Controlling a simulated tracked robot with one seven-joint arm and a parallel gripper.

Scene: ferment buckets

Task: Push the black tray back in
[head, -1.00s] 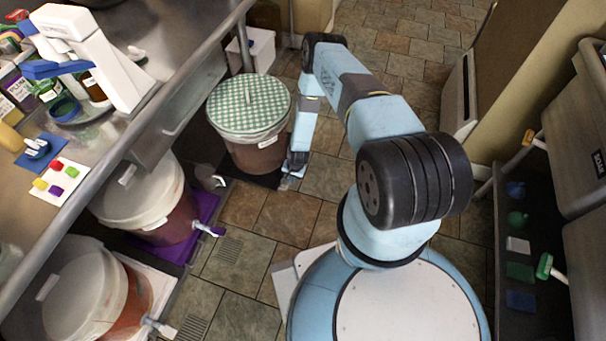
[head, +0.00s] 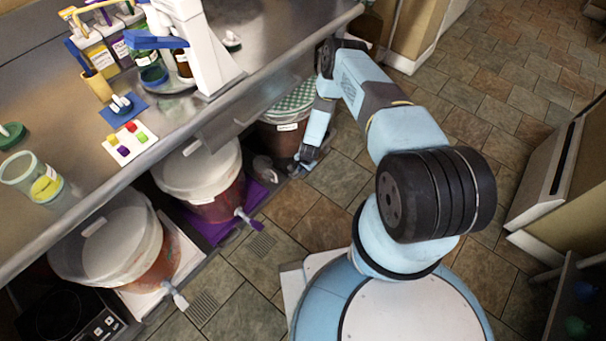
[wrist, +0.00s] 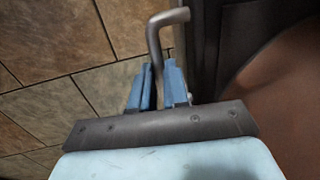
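The black tray (wrist: 207,45) shows as a dark edge in the wrist view, beside the reddish-brown side of its bucket (wrist: 285,90). Its bent grey handle (wrist: 154,40) runs down between my fingertips. In the head view the bucket (head: 283,138) with the green checked lid (head: 298,100) stands partly beneath the worktop, which hides part of the lid. The tray is mostly hidden there. My gripper (head: 302,166) is low, at the front of this bucket. In the wrist view my gripper (wrist: 157,82) has its two blue fingers close on either side of the handle and appears shut on it.
The steel worktop (head: 190,122) overhangs the buckets. A white-lidded bucket (head: 198,170) on a purple tray (head: 212,232) and another bucket (head: 110,240) on a white tray stand to the left. Open tiled floor (head: 335,180) lies right of my gripper. A pale unit (head: 545,175) stands at the right.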

